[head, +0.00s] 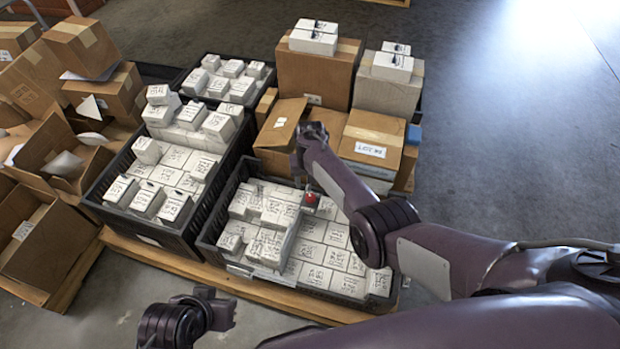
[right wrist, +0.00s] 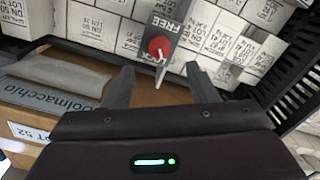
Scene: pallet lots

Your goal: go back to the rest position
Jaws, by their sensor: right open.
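My right gripper (head: 300,162) is over the back edge of the front crate, pointing down. In the right wrist view its two fingers (right wrist: 160,77) are spread apart with nothing clamped between them. A grey strip marked FREE (right wrist: 178,28) with a round red part (right wrist: 159,47) stands just beyond the fingertips. The red part (head: 310,198) also shows in the head view among the white cartons. My left arm's dark end (head: 205,308) is low in the head view, in front of the crates; its fingers are not clear.
Black crates of white cartons, including the front crate (head: 212,225), the left crate (head: 185,232) and the rear crate (head: 190,75), stand on a wooden pallet (head: 262,290). Brown boxes (head: 316,75) stand behind; open boxes (head: 45,150) lie left. Floor at right (head: 500,110) is clear.

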